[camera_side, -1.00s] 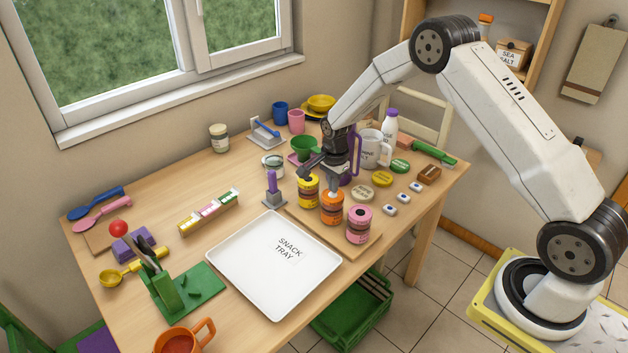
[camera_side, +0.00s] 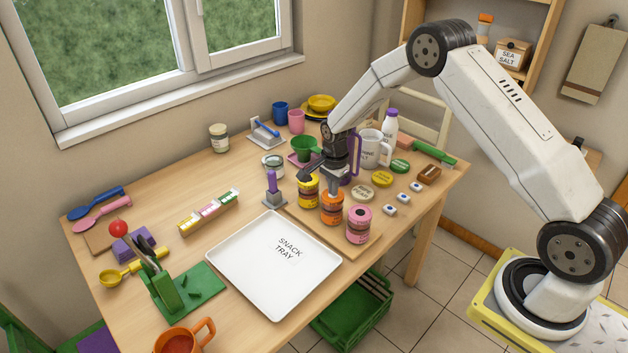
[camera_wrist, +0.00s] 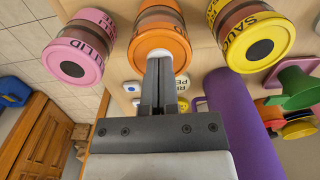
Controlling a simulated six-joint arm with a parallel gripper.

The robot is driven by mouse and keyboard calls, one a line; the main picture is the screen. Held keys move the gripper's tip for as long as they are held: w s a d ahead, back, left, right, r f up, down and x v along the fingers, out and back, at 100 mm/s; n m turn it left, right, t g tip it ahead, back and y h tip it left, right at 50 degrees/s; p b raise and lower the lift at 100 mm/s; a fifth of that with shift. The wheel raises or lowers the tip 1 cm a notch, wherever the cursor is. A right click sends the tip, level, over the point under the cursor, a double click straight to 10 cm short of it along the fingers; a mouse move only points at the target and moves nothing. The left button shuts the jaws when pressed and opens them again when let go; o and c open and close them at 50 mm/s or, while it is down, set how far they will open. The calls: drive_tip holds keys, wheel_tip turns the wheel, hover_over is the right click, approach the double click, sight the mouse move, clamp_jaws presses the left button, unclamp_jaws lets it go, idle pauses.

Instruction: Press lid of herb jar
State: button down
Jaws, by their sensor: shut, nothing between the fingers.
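Three jars with coloured lids stand in a row on a wooden board: a yellow one (camera_side: 308,191), an orange one (camera_side: 332,208) and a pink one (camera_side: 358,225). I cannot read which one is labelled herb. My gripper (camera_side: 333,192) is shut and empty, pointing down at the top of the orange jar. In the wrist view the closed fingertips (camera_wrist: 158,62) are over the middle of the orange lid (camera_wrist: 160,40) and seem to touch it. The pink lid (camera_wrist: 72,55) and the yellow lid (camera_wrist: 257,43) show dark round centres; the fingers cover the orange lid's centre.
A white snack tray (camera_side: 262,283) lies left of the jars. A purple cylinder (camera_wrist: 240,120) stands close beside my gripper.

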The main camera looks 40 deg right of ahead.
drive_tip(key=shift+f, duration=0.15)
drive_tip(key=shift+r, duration=3.05)
wheel_tip(320, 180, up, 8)
